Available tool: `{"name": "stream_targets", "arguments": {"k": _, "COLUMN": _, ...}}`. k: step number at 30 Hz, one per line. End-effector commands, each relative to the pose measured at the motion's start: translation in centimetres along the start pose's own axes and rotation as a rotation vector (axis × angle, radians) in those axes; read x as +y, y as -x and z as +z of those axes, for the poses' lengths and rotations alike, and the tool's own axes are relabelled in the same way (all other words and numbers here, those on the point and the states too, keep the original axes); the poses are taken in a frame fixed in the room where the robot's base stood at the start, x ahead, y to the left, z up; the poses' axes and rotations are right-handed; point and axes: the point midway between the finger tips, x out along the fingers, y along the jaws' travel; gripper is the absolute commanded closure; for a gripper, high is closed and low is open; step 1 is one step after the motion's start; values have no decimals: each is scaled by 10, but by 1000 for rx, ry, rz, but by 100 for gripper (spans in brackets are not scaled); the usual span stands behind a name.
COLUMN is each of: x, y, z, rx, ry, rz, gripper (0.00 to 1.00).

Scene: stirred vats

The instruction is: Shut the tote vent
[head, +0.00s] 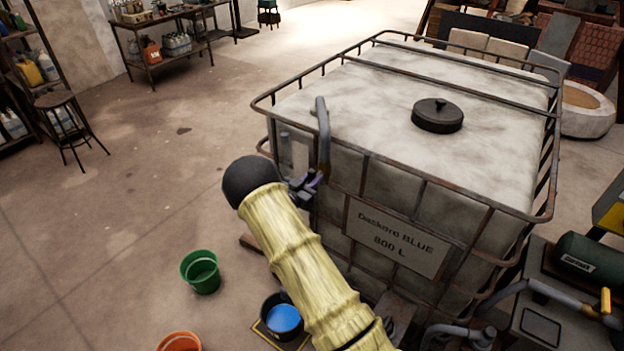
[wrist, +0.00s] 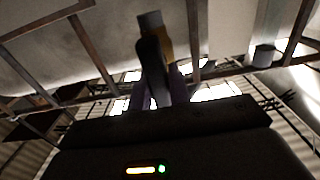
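The tote (head: 455,75) is a large pale tank in a rusty cage, with a label plate (head: 392,238) reading "Daskoro BLUE 800 L". A grey bent pipe (head: 322,135) rises at its near left corner. My gripper (head: 313,182) is at the foot of this pipe, partly hidden by my wrist. In the wrist view, its purplish fingers (wrist: 160,92) stand close around a dark upright handle (wrist: 150,62) with a grey tip. An orange-brown part shows behind the handle. I cannot tell whether the fingers grip it, nor the vent's setting.
Cage rails (head: 365,155) run close beside my gripper. A black round lid (head: 437,115) sits on the tote's top. A green bucket (head: 200,272), an orange bucket (head: 179,342) and a container of blue liquid (head: 284,318) stand on the floor. The floor at left is mostly clear.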

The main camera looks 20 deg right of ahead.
Motion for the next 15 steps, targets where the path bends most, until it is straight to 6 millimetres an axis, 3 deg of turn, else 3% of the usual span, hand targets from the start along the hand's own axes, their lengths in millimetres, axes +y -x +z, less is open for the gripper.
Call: {"name": "stream_targets", "arguments": {"k": 15, "x": 0, "y": 3, "z": 3, "rx": -1, "ry": -47, "rz": -1, "gripper": 100}}
